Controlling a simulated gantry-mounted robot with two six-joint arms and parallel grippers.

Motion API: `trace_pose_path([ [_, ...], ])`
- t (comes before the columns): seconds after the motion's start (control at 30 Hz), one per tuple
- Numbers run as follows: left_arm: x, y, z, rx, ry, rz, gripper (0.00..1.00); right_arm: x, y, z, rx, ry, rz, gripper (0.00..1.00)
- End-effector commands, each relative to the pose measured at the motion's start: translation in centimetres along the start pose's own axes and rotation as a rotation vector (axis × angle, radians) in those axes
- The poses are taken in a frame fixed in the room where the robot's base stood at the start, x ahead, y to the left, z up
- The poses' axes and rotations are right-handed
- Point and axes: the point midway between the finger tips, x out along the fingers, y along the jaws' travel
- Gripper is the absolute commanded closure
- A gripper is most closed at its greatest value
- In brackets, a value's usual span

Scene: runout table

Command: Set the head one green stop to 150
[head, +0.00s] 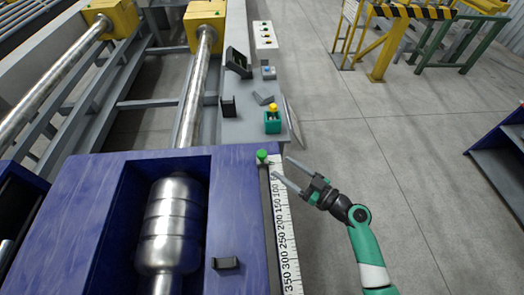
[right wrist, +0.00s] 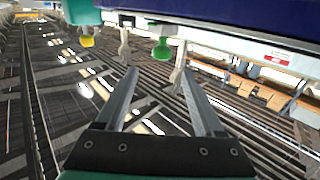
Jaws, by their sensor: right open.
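The green stop (head: 262,155) is a small green knob at the far end of a white scale (head: 284,235) on the right edge of the blue housing. The scale's readable numbers run from about 100 to 350 toward me, and the stop sits beyond the 100 mark. My right gripper (head: 281,168) is open and empty, just right of the stop and apart from it. In the right wrist view the green stop (right wrist: 161,50) hangs into view ahead of and between the open fingers (right wrist: 158,74). My left gripper is out of view.
A teal block with a yellow knob (head: 273,108) stands beyond the stop on the grey ledge; the yellow knob (right wrist: 87,41) also shows in the wrist view. A silver roller (head: 171,225) lies in the blue housing (head: 238,210). Open floor (head: 400,180) lies to the right.

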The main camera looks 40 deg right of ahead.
Motion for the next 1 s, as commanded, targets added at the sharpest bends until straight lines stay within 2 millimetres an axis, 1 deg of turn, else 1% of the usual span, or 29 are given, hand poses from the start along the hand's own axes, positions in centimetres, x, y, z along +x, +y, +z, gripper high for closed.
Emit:
trace_pose_path([
  [0.03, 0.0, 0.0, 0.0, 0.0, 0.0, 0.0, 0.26, 1.1, -0.2, -0.1, -0.001, 0.001, -0.006, 0.3],
  [0.2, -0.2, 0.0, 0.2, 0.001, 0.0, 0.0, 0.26, 5.1, -0.1, -0.1, -0.003, 0.002, -0.005, 0.3],
  [0.3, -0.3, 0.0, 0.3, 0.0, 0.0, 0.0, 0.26, 7.1, -0.2, -0.1, -0.002, 0.001, -0.005, 0.3],
  [0.4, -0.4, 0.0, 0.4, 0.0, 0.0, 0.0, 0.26, 8.6, -0.1, 0.0, -0.002, 0.001, -0.004, 0.3],
  [0.53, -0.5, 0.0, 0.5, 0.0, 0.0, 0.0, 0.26, 9.6, -0.1, 0.0, -0.001, 0.0, -0.001, 0.3],
  [0.77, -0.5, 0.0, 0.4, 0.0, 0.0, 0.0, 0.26, 9.8, -0.1, -0.1, -0.001, 0.0, -0.001, 0.3],
  [0.8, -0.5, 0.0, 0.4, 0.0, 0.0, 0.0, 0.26, 9.8, -0.1, -0.1, -0.001, 0.0, -0.001, 0.32],
  [0.87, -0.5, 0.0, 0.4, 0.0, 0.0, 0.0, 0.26, 9.8, -0.1, -0.1, -0.001, 0.0, -0.001, 0.43],
  [1.0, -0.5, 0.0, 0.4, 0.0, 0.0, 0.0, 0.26, 9.8, -0.1, -0.1, -0.001, 0.0, -0.001, 0.68],
])
